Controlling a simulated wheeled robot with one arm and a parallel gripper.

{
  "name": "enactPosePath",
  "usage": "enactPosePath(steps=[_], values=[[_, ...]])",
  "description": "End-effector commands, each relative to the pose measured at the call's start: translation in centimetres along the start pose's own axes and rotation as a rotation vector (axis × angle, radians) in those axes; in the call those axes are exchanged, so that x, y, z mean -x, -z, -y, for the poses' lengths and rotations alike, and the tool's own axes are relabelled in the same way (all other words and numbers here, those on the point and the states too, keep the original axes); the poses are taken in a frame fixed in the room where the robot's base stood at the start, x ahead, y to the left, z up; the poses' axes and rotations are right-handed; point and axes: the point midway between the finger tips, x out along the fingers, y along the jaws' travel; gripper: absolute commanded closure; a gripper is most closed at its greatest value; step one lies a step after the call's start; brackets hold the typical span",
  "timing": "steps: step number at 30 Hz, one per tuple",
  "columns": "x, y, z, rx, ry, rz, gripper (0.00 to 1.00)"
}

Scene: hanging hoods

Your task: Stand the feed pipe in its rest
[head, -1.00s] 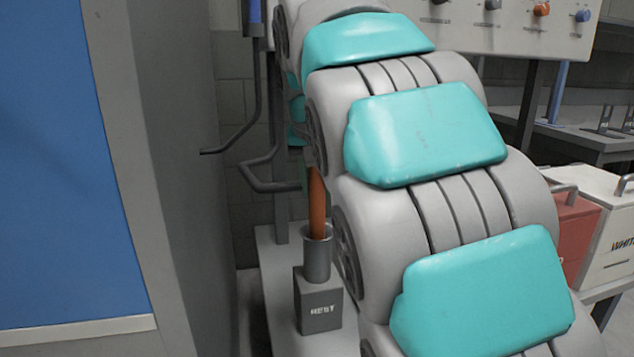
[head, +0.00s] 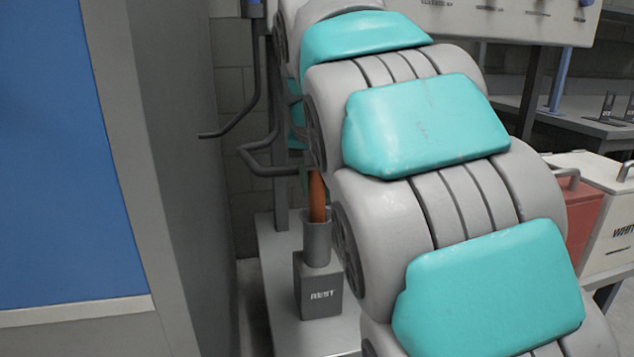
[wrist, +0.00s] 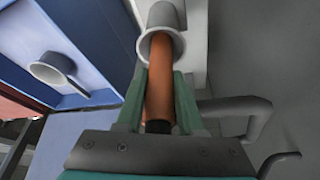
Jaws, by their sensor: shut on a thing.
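The feed pipe is an orange rod (head: 317,197), standing upright with its lower end inside the grey tube of the rest (head: 320,290), a dark box lettered REST. In the wrist view the pipe (wrist: 163,100) runs between the green fingers of my gripper (wrist: 160,76), which is shut on it. Its far end goes into the round mouth of the rest (wrist: 143,46). How deep it sits inside the tube is hidden. In the head view my arm covers most of my gripper and the top of the pipe.
The rest stands on a pale ledge (head: 278,290). A wall panel with a blue face (head: 65,150) is close on the left. Dark bent bars (head: 235,125) stick out above the ledge. A red box (head: 583,215) and a white box (head: 615,235) stand at the right.

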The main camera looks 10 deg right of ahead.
Motion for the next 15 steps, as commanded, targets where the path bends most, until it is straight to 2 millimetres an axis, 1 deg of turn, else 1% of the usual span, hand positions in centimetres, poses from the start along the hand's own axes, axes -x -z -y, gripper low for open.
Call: enactPosePath(steps=[15], values=[[-1.9,-0.7,0.0,0.000,0.000,-0.001,1.00]])
